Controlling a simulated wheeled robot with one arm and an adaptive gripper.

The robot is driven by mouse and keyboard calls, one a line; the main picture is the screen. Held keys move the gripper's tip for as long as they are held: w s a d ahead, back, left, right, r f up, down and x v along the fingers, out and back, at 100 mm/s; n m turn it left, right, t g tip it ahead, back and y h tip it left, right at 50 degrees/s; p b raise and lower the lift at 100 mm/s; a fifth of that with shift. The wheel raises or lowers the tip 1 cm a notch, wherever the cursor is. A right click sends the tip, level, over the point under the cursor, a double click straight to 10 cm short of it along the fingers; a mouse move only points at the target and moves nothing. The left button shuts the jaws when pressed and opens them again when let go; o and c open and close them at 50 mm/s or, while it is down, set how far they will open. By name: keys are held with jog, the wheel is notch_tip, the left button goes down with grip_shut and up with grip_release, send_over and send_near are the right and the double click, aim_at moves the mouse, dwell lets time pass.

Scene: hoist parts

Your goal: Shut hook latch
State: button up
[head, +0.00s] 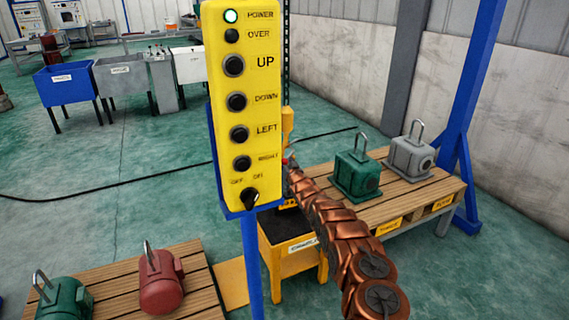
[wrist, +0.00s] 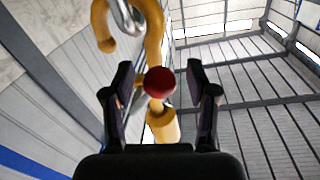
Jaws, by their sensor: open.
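The yellow hook (wrist: 154,32) shows in the wrist view, its curved tip at the upper left and its thicker body below. A red ball knob (wrist: 159,82) is in front of the hook body. A grey metal piece, perhaps the latch, is partly hidden behind the knob. A silver ring (wrist: 125,14) shows in the hook's bend. My gripper (wrist: 160,98) is open, with one dark finger on each side of the knob in the picture and a gap on both sides. In the head view the yellow pendant mostly hides the gripper and hook; a yellow part (head: 287,121) shows at its right edge.
The yellow button pendant (head: 237,105) stands on a blue post in front. A pallet table (head: 400,205) with a green and a grey hoist part is at the right. Another pallet (head: 205,285) with a red and a green part is at the lower left. A yellow stand (head: 290,275) is below my arm.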

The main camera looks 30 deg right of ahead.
grip_shut()
dwell(0.4)
